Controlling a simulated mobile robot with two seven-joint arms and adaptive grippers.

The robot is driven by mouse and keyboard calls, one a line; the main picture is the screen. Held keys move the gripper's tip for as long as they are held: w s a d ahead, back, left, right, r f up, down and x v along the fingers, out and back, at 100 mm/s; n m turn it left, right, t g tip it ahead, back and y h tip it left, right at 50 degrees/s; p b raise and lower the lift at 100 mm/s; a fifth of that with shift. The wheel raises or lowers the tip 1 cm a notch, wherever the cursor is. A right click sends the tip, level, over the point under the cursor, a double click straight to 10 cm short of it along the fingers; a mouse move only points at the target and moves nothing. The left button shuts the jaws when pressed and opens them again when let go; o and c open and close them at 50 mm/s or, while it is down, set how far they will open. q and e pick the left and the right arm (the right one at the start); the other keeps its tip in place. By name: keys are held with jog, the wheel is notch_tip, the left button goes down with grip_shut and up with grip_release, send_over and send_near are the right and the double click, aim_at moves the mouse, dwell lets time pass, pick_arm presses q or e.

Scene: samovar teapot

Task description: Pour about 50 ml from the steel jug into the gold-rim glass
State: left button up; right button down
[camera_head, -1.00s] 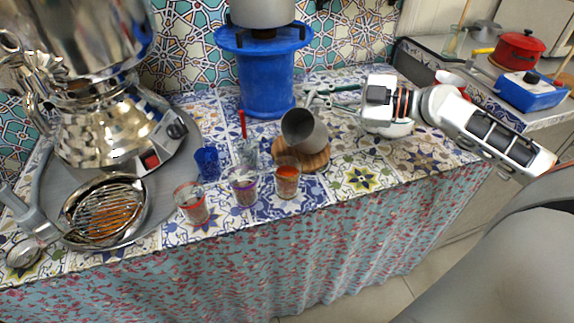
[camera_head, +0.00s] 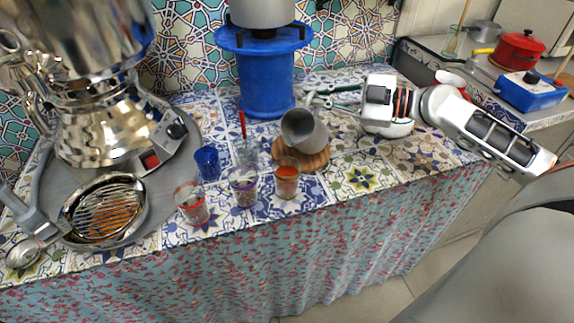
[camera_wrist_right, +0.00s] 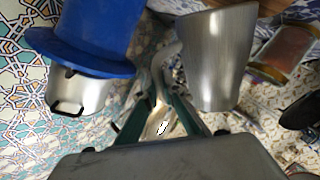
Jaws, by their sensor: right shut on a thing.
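The steel jug (camera_head: 308,130) is tilted, its dark mouth facing the lower left, just above and behind the glass (camera_head: 286,181) at the right end of the front row. That glass holds reddish-orange liquid; I take it as the gold-rim one, though its rim colour is hard to tell. No stream is clearly visible. My right gripper (camera_head: 322,98) is shut on the jug from behind, at its handle side. In the right wrist view the jug (camera_wrist_right: 218,60) is beside the fingers (camera_wrist_right: 165,85), with a glass of reddish liquid (camera_wrist_right: 287,48) beyond. My left gripper is not in view.
A red-rimmed glass (camera_head: 191,205) and a purple-rimmed glass (camera_head: 243,187) stand to the left, with a blue cup (camera_head: 207,163) behind. A round wooden board (camera_head: 318,160) lies below the jug. A blue stand (camera_head: 266,85) is behind; a samovar (camera_head: 95,125) is at left.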

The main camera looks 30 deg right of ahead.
jog(key=shift+r, duration=0.1)
jog(key=shift+w+d+f+m, duration=0.2)
jog(key=shift+d+m, duration=0.15)
jog(key=shift+m, duration=0.05)
jog(key=shift+w+d+b, duration=0.2)
jog(key=shift+d+b, duration=0.1)
jog(key=shift+d, duration=0.05)
pick_arm(q)
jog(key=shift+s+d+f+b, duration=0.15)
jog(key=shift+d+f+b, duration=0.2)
jog(key=shift+b, duration=0.4)
pick_arm(e)
jog(key=d+m, duration=0.1)
jog(key=m, duration=0.1)
jog(key=w+d+f+m+y, duration=0.1)
jog(key=d+m, duration=0.1)
jog(key=w+d+m, duration=0.1)
jog(key=d+m, duration=0.1)
jog(key=shift+w+d+f+m+t, duration=0.15)
jog(key=shift+w+f+m+t, duration=0.05)
jog(key=shift+m+t, duration=0.2)
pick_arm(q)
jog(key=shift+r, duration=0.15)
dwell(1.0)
